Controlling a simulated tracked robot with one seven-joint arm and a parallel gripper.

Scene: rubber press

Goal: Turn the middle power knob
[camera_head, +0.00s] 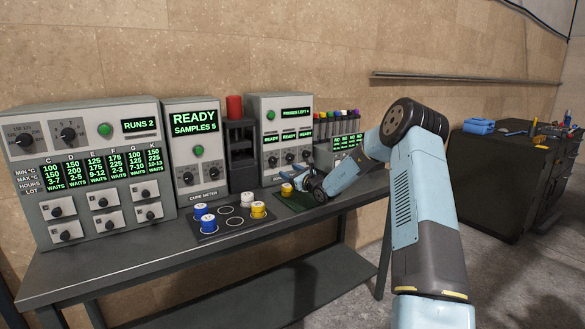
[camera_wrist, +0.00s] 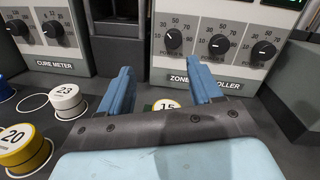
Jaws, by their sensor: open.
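The zone controller (camera_head: 283,112) is a light grey box on the bench with a row of three dark power knobs low on its front. The middle power knob (camera_head: 290,158) also shows in the wrist view (camera_wrist: 219,44), with the left knob (camera_wrist: 173,38) and right knob (camera_wrist: 263,50) beside it. My gripper (camera_wrist: 160,80) is open and empty, its blue fingers spread apart in front of and below the knob row. The right finger's tip is just below and left of the middle knob, not around it. A puck marked 15 (camera_wrist: 166,104) shows between the fingers, partly hidden.
The puck stands on a green mat (camera_head: 303,200) in front of the controller. Several pucks sit on a dark tray (camera_head: 224,239) to the left. The cure meter (camera_head: 196,145) and a red-topped press (camera_head: 238,150) stand left; markers (camera_head: 338,124) over another box stand right.

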